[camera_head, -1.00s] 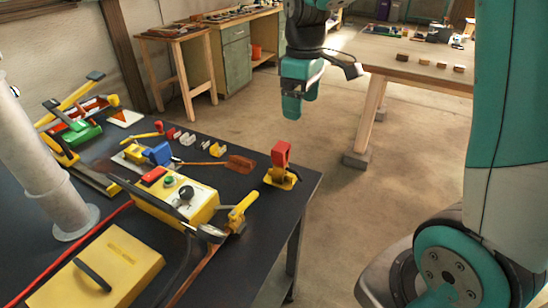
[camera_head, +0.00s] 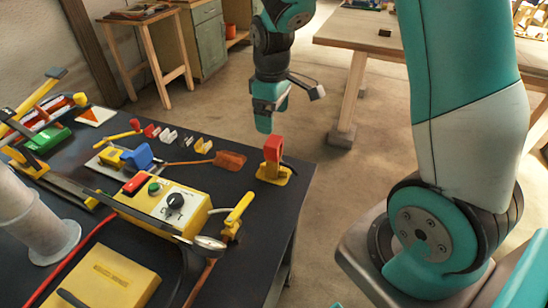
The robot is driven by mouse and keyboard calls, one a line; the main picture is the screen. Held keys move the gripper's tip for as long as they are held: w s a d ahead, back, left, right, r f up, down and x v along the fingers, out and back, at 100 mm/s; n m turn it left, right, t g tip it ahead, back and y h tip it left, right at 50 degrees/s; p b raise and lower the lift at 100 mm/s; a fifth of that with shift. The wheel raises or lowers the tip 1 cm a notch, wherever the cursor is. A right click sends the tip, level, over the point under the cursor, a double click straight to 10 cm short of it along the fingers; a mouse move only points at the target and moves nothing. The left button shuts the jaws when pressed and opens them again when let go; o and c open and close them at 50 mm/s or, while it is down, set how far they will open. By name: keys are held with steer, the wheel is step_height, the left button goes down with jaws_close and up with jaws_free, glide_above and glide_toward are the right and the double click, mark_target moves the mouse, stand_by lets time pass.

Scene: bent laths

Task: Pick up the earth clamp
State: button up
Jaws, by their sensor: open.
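No part is clearly labelled as the earth clamp. A red upright piece on a yellow base (camera_head: 273,162) stands near the right corner of the black table and may be it. A yellow-handled part (camera_head: 237,214) beside the yellow control box is another clamp-like thing; I cannot tell which is meant. My gripper (camera_head: 264,118) hangs pointing down, open and empty, just above and behind the red piece in the picture, apart from it. The gap between its fingers is hard to see from this side.
The yellow control box (camera_head: 163,209) with a black knob, a blue part (camera_head: 139,157) and a brown-headed brush-like tool (camera_head: 229,160) lie on the black table (camera_head: 262,226). A pale post (camera_head: 35,225) rises at left. A wooden table (camera_head: 375,30) stands behind. Open floor lies between.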

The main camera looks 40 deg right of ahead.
mark_target(274, 141)
step_height(274, 141, down, 3)
steer(key=shift+f, duration=0.1)
steer(key=f, duration=0.1)
steer(key=f+p, duration=0.1)
steer(key=f, duration=0.2)
steer(key=shift+s, duration=0.35)
steer(key=shift+f, duration=0.65)
steer(key=c, duration=1.6)
steer(key=shift+o, duration=0.2)
steer(key=shift+r, duration=0.15)
